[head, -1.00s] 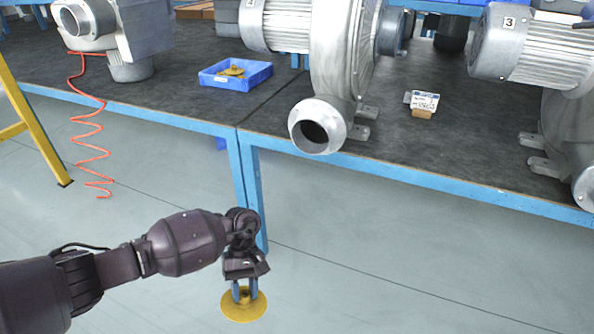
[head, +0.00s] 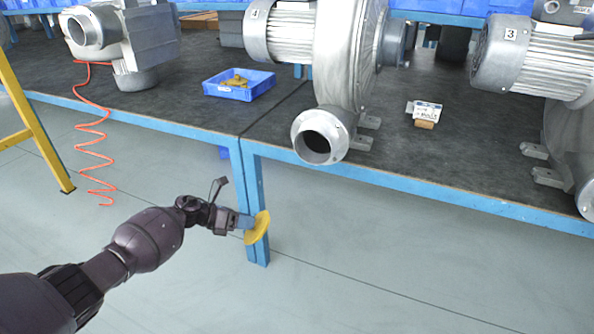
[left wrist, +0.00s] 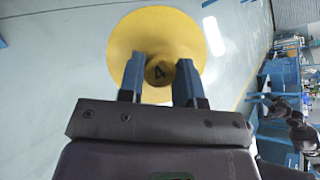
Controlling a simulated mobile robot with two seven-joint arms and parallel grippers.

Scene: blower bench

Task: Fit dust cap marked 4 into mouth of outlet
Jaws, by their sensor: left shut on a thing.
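My left gripper (head: 246,222) is shut on a yellow dust cap (head: 261,228) and holds it in the air in front of the bench edge. In the left wrist view the cap (left wrist: 180,32) is a round disc with a knob between the two fingers (left wrist: 159,80), and a 4 shows on the knob. In the head view the disc stands nearly on edge, facing right. The blower marked 4 (head: 345,55) has its outlet (head: 318,138) at the bench's front edge. The outlet's round mouth is dark and open, up and to the right of the cap, apart from it.
A blue tray (head: 239,94) with yellow caps sits on the bench (head: 215,120). A small labelled box (head: 426,113) lies right of the outlet. Another blower marked 3 (head: 520,60) stands right. A red coiled hose (head: 92,140) hangs left. Space before the outlet is clear.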

